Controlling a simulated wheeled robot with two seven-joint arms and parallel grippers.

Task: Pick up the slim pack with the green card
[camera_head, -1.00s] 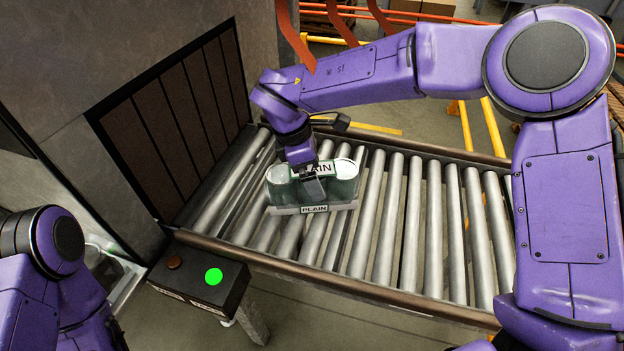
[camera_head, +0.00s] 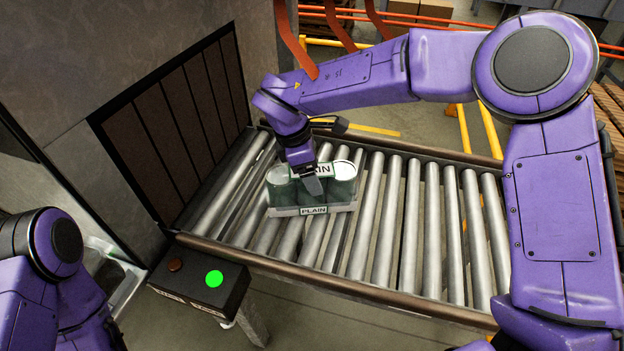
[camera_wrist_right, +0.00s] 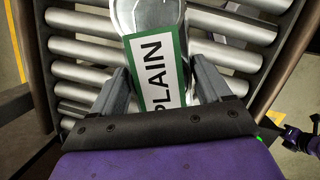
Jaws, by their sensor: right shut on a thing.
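The slim pack (camera_head: 283,190) stands on the rollers at the left end of the conveyor in the head view. It holds green cans on a pale tray, with a green-edged card reading PLAIN on top and a matching label on the tray front. My right gripper (camera_head: 313,186) comes down over its middle and is shut on it. In the right wrist view, the card (camera_wrist_right: 158,75) lies between the two fingers (camera_wrist_right: 165,88), with a silvery can top beyond. I cannot tell whether the pack is clear of the rollers. My left arm shows at lower left; its gripper is out of view.
The roller conveyor (camera_head: 410,215) is bare to the right of the pack. A dark slatted curtain (camera_head: 175,120) hangs at its left end. A control box with a lit green button (camera_head: 214,277) stands at the near left, beside the brown conveyor rail (camera_head: 340,285).

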